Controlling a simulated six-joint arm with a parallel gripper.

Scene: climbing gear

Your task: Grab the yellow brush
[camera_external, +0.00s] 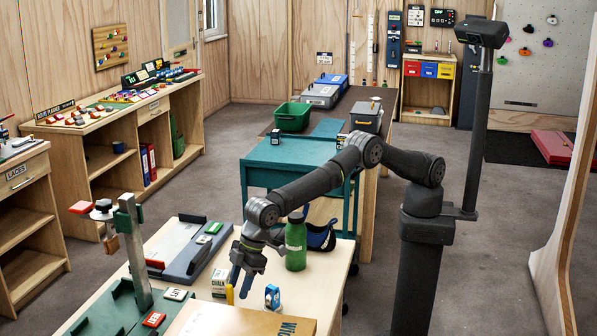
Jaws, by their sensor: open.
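A small upright yellow piece (229,294), which looks like the yellow brush, shows on the light wooden table at the bottom of the view. It is partly hidden, and I cannot make out bristles. My gripper (239,286) points down just above the table, right beside the yellow piece. The jaws are open. I cannot tell from this angle whether the yellow piece is between the fingers or beside them, or whether they touch.
A green bottle (296,243) stands close right of my gripper. A white chalk box (219,282) is just left, and a small blue-and-white item (272,297) just right. A cardboard box (230,322) lies in front.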

